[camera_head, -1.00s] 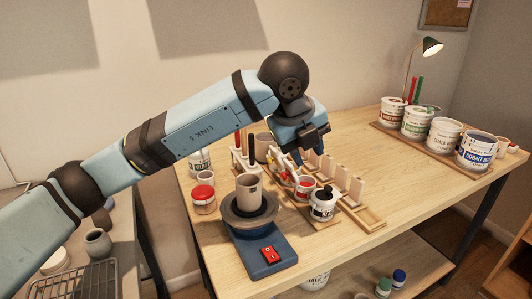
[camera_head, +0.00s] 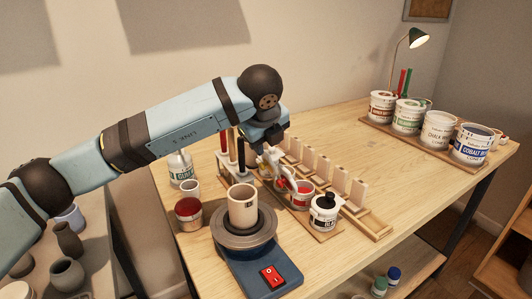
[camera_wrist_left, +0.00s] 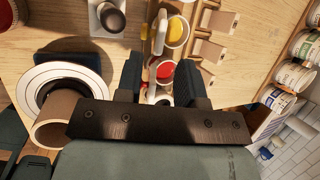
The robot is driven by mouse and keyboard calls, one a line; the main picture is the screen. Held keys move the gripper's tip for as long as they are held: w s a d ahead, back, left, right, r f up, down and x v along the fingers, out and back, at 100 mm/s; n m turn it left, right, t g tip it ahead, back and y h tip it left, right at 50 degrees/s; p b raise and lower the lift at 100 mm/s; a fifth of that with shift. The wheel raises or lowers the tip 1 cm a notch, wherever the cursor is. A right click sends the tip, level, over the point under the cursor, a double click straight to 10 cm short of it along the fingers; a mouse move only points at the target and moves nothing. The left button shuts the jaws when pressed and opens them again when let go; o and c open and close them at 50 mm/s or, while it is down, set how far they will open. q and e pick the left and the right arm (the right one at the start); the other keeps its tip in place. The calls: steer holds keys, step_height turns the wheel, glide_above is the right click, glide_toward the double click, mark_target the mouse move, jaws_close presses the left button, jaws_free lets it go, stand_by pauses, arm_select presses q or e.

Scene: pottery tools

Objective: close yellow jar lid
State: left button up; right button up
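In the wrist view, a round container with a yellow inside (camera_wrist_left: 177,30) is beyond the fingertips, with a white edge at its left. A red-filled jar (camera_wrist_left: 165,70) shows between the fingers. My left gripper (camera_wrist_left: 160,82) is open, its two dark fingers apart. In the head view the gripper (camera_head: 268,148) is low over the back of the jar row. The open red jar (camera_head: 301,197) and the black-topped jar (camera_head: 325,214) are in front of it. The yellow jar and its lid are not clear in that view. My right gripper is not in view.
A potter's wheel (camera_head: 262,260) bearing a beige cup (camera_head: 243,207) stands in front of the gripper. A wooden rack (camera_head: 378,228) runs beside the jars. Large paint cans (camera_head: 438,130) stand back right. The table's middle right is clear.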

mark_target(267, 153)
arm_select(q)
steer(key=shift+x, duration=2.4)
jaws_close()
